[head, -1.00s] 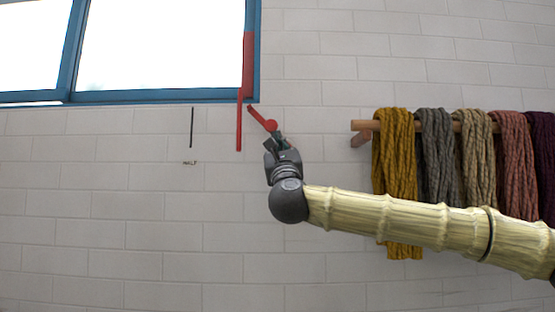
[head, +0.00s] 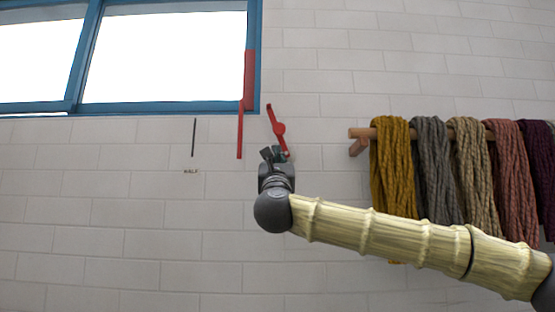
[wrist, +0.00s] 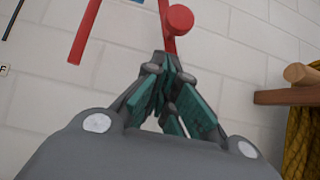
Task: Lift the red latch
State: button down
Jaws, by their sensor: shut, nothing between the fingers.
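The red latch (head: 279,129) is a lever with a round hub, mounted on the wall just right of the window's lower corner. It stands nearly upright, its upper end tilted slightly left. It also shows at the top of the wrist view (wrist: 179,20), with its hub just beyond my fingers. My gripper (head: 274,153) is shut and empty, with its fingertips beside the lever's lower end. The teal finger pads (wrist: 172,64) overlap the lower lever in the wrist view, so I cannot tell whether they touch it.
A blue-framed window (head: 160,108) has a red strip (head: 249,80) and a thin red bar (head: 240,135) at its right edge. A black line (head: 194,138) and small label (head: 190,171) are left of it. A wooden rail (head: 362,134) with several skeins (head: 393,175) is at right.

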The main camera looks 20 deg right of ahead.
jog(key=w+f+b+v, duration=0.1)
jog(key=b+v, duration=0.1)
jog(key=v, duration=0.9)
jog(key=shift+a, duration=0.2)
